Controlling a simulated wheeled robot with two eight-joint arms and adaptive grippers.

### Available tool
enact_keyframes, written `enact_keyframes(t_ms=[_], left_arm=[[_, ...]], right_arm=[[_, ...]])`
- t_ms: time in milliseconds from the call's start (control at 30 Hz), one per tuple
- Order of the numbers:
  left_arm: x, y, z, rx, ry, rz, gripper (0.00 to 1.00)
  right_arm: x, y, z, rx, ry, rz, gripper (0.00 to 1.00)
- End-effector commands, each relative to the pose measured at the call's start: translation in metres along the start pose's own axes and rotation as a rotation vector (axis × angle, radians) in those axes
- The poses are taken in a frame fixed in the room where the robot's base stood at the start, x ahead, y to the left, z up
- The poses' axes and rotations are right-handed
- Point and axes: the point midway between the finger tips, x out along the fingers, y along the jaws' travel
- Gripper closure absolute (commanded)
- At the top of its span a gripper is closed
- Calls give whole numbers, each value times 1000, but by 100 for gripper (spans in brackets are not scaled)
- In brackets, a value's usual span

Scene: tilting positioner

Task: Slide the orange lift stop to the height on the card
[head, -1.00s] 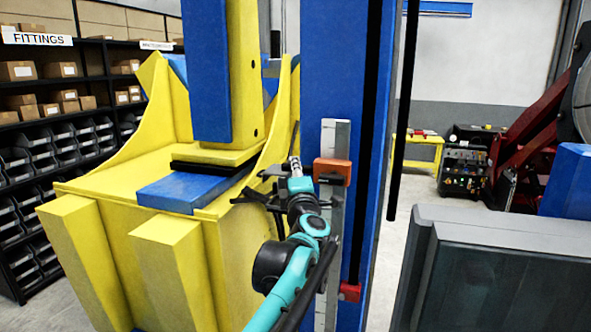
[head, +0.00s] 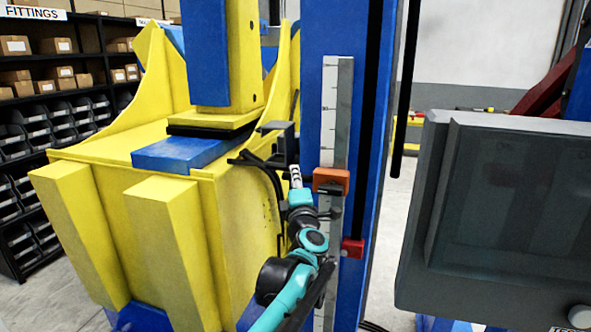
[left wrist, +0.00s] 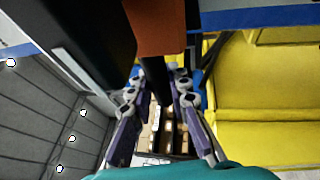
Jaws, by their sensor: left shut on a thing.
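The orange lift stop (head: 331,181) sits on the pale vertical scale (head: 337,95) on the face of the blue column, partway down, with a dark part just under it. My left gripper (head: 323,212) is right below the orange block, partly hidden by my teal wrist. In the left wrist view the orange stop (left wrist: 160,27) is at the top, and the two fingers of my left gripper (left wrist: 157,92) close around a dark bar beneath it. The scale's numbers are too small to read. I see no card. My right gripper is out of view.
A red block (head: 352,248) is on the column below the stop. The yellow tilting frame (head: 240,220) stands close to the left of my arm. A large grey box (head: 510,220) stands at the right. Shelves with bins (head: 30,140) are at the far left.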

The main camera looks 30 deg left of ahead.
Motion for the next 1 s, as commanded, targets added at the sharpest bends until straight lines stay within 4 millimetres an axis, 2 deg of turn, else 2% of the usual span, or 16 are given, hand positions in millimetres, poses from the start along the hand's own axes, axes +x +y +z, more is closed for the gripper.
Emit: enact_keyframes(t_ms=[33,200,667,700,767,1000], left_arm=[[-3,-14,-1,-1,-1,-1,100],[-6,-30,-2,-2,-1,-1,100],[-6,-34,-2,-1,-1,-1,100],[-6,-34,-2,-1,-1,-1,75],[-6,-34,-2,-1,-1,-1,61],[-6,-34,-2,-1,0,0,61]], right_arm=[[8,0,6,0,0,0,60],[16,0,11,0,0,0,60],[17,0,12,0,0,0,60],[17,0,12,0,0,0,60],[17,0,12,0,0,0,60],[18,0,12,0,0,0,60]])
